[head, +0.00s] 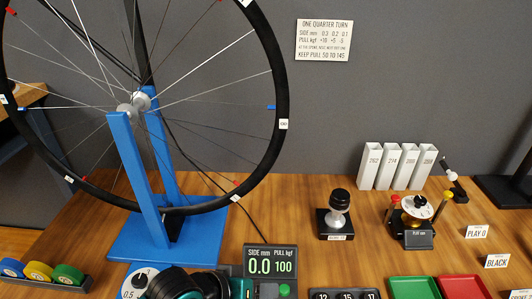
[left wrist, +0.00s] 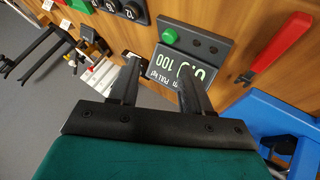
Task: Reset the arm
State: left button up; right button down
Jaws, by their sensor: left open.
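My left gripper (left wrist: 159,66) is open in the left wrist view. Its two black fingers are apart with nothing held between them. Beyond the fingers is the display box (left wrist: 188,70), which reads 0.0 and 100. In the head view this display box (head: 270,261) stands at the bottom middle, labelled side mm and pull kgf. My left arm (head: 178,284), dark teal and black, comes in at the bottom edge, left of the display box. The gripper tips are hard to make out there. My right gripper is in neither view.
A spoked wheel (head: 283,100) stands in a blue stand (head: 131,165) at left. White numbered tubes (head: 400,166), a black-knobbed device (head: 338,215) and a dial gauge (head: 415,211) stand at right. Green (head: 414,288) and red (head: 462,288) trays are in front. Bare wood lies mid-table.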

pick_arm(q)
jog(key=a+f+t, duration=0.1)
jog(key=a, duration=0.1)
jog(key=s+a+f+t, duration=0.1)
jog(key=a, duration=0.1)
jog(key=a+f+t+y, duration=0.1)
jog(key=shift+s+a+t, duration=0.15)
jog(key=shift+a+t, duration=0.15)
jog(key=shift+a, duration=0.1)
jog(key=s+a+f+t+y, duration=0.2)
jog(key=s+a+y, duration=0.1)
jog(key=a, duration=0.3)
jog(key=s+a+r+y+p, duration=0.1)
jog(key=a+r+p, duration=0.3)
jog(key=r+p, duration=0.5)
jog(key=s+p, duration=0.1)
jog(key=p, duration=0.3)
jog(key=shift+r+p, duration=0.2)
jog(key=shift+p, duration=0.15)
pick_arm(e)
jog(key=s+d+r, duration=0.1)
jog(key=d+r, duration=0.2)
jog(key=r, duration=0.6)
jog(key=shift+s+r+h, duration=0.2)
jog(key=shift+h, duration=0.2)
pick_arm(q)
jog(key=shift+c, duration=0.5)
